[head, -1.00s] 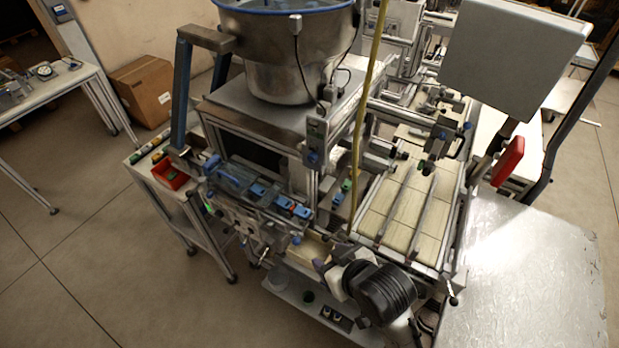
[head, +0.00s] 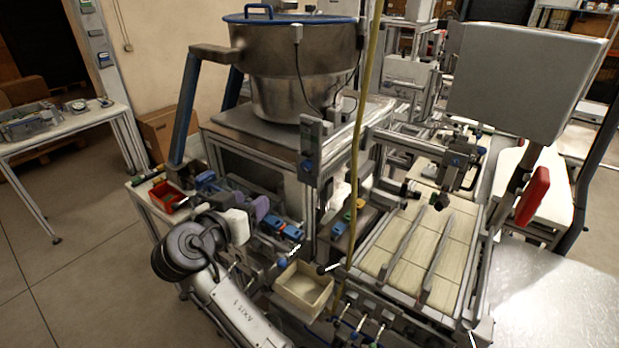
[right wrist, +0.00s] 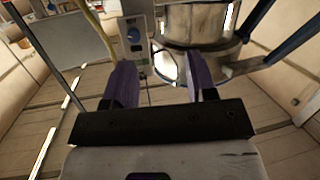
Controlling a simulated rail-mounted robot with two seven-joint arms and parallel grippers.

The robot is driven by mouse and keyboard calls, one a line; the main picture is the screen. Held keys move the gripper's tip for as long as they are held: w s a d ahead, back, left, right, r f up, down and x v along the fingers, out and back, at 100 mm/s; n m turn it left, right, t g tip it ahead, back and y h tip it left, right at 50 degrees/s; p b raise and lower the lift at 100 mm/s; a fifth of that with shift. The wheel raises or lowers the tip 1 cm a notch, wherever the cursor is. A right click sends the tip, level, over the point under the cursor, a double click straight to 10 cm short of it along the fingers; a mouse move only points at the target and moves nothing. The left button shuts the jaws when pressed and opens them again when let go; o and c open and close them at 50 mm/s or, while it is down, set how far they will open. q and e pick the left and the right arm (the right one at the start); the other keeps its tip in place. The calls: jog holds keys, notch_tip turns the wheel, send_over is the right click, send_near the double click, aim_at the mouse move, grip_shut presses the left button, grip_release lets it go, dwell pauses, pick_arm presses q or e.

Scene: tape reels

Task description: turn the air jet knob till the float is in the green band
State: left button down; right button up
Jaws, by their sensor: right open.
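A grey control box (head: 311,150) with a blue knob (head: 307,166) is mounted on the machine frame below the bowl. The box and its blue knob (right wrist: 134,35) also show in the right wrist view, left of centre at the top. I cannot make out a float or a green band, and cannot confirm that this knob is the air jet knob. My right gripper (head: 262,210) is in front of the machine, left of and below the box, apart from it. Its purple fingers are spread and empty, as the right wrist view (right wrist: 159,65) shows. My left gripper is not in view.
A metal bowl feeder (head: 300,65) stands above the frame. A yellow hose (head: 361,120) hangs just right of the box. A beige open bin (head: 304,288) sits below. A red bin (head: 170,200) is at the left. A grey panel (head: 520,82) stands at the right.

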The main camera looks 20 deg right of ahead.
aim_at(304, 168)
jog(key=w+d+m+h, duration=0.1)
jog(key=d+m, duration=0.2)
jog(key=d, duration=0.1)
jog(key=w+d+m+h+p, duration=0.1)
jog(key=w+d+m, duration=0.1)
jog(key=d+m, duration=0.1)
jog(key=w+d+r+m+g+h+p, duration=0.1)
jog(key=w+d+m, duration=0.1)
jog(key=d+m, duration=0.2)
jog(key=shift+d+r+h, duration=0.1)
jog(key=shift+d+h, duration=0.2)
jog(key=shift+d, duration=0.3)
jog(key=shift+x, duration=0.8)
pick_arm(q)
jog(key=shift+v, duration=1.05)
pick_arm(e)
jog(key=shift+d, duration=0.1)
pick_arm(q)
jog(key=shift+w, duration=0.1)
pick_arm(e)
jog(key=c, duration=0.9)
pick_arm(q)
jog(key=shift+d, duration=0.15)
pick_arm(e)
jog(key=shift+c, duration=0.2)
jog(key=shift+n, duration=0.3)
